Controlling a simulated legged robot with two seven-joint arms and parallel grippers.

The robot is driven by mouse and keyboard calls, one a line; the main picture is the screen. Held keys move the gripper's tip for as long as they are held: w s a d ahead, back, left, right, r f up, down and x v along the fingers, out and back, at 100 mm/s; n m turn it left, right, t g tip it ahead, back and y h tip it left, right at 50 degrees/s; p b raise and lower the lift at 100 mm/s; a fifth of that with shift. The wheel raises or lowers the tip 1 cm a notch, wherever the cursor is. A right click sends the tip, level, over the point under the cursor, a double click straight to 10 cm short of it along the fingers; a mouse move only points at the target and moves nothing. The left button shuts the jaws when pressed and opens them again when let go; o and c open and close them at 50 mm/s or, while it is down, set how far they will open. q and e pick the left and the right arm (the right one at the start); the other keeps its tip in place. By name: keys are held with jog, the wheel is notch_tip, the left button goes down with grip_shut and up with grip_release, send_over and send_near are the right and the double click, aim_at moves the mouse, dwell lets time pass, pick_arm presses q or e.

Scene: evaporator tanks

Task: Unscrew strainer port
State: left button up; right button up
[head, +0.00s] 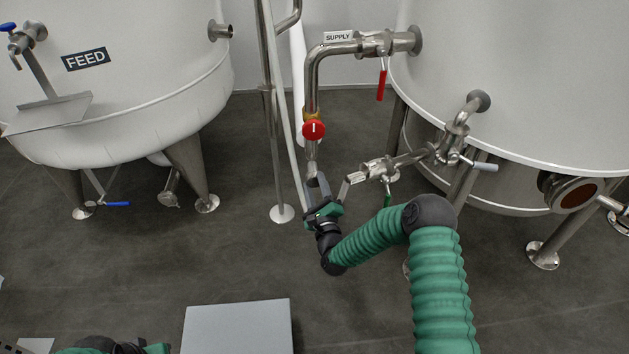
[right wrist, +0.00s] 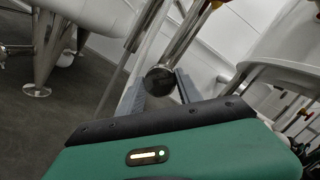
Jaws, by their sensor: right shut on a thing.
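The strainer port is the dark round end (right wrist: 159,80) of a slanted steel pipe branch. It shows between my right gripper's two fingers in the right wrist view. In the head view, my right gripper (head: 317,187) reaches the lower end of the steel pipe (head: 311,150) that hangs below the red round part (head: 314,130). The fingers are shut on the port from both sides and hide part of it. I cannot tell whether the port has turned. My left gripper's fingers do not show; only dark and green parts of my left arm show at the bottom left edge.
The supply pipe carries a red-handled valve (head: 381,84) above. A green-handled valve (head: 387,190) on a side pipe sits close right of my right gripper. A thin steel post (head: 273,150) stands left. The feed tank (head: 120,110) is at left. A grey box top (head: 238,328) lies below.

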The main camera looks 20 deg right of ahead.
jog(key=shift+a+f, duration=0.1)
jog(key=shift+f, duration=0.05)
grip_shut()
jog(key=shift+n+p, duration=0.3)
jog(key=shift+n, duration=0.1)
jog(key=n+p, duration=0.2)
jog(key=n, duration=0.1)
jog(key=shift+r+g+y, duration=0.3)
jog(key=shift+y, duration=0.1)
jog(key=shift+f+n, duration=0.15)
jog(key=shift+n, duration=0.55)
jog(key=shift+f+n, duration=0.2)
jog(key=shift+n, duration=0.1)
